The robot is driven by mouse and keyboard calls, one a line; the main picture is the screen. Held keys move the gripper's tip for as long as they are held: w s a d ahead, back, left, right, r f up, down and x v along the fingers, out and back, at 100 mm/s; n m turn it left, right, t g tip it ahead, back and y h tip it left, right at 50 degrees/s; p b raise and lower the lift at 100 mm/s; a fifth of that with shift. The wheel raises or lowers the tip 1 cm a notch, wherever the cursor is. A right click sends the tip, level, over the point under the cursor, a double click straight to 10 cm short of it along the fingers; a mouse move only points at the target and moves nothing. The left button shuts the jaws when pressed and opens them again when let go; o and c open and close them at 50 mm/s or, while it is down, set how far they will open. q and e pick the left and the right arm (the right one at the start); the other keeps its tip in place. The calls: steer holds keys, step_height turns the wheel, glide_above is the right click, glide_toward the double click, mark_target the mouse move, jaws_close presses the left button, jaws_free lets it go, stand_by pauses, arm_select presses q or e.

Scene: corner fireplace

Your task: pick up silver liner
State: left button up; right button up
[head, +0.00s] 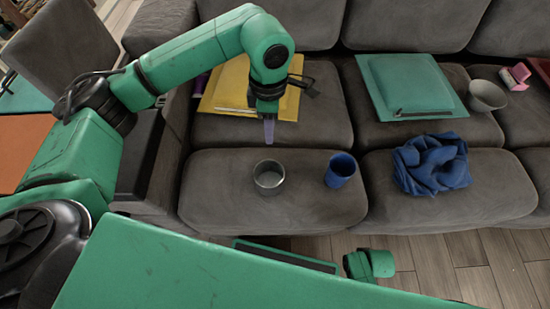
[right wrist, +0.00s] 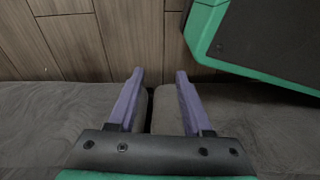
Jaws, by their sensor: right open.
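The silver liner (head: 268,180) looks like a small open metal cup standing upright on the front left sofa cushion in the head view. My left gripper (head: 269,140) points down just behind and above it, apart from it. Its fingers are seen edge-on, so their gap is hidden. My right gripper (right wrist: 159,76) shows in the right wrist view with its two purple fingers apart and nothing between them. The liner is not in that view.
A blue cup (head: 341,170) stands right of the liner, and a crumpled blue cloth (head: 431,163) lies farther right. A yellow folder (head: 233,84), a teal case (head: 405,82) and a grey bowl (head: 487,95) rest farther back. Wooden floor (head: 462,268) lies in front of the grey sofa.

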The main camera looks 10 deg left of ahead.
mark_target(270, 161)
arm_select(q)
steer(key=f, duration=0.4)
steer(key=f+b, duration=0.1)
steer(key=f, duration=0.4)
steer(key=s+f, duration=0.1)
steer(key=f, duration=0.4)
steer(key=shift+s, duration=0.1)
steer(key=shift+r, duration=0.1)
jaws_close()
arm_select(e)
steer(key=r, duration=0.1)
steer(key=w, duration=0.1)
steer(key=a+r, duration=0.1)
steer(key=shift+w+r, duration=0.25)
steer(key=shift+r, duration=0.1)
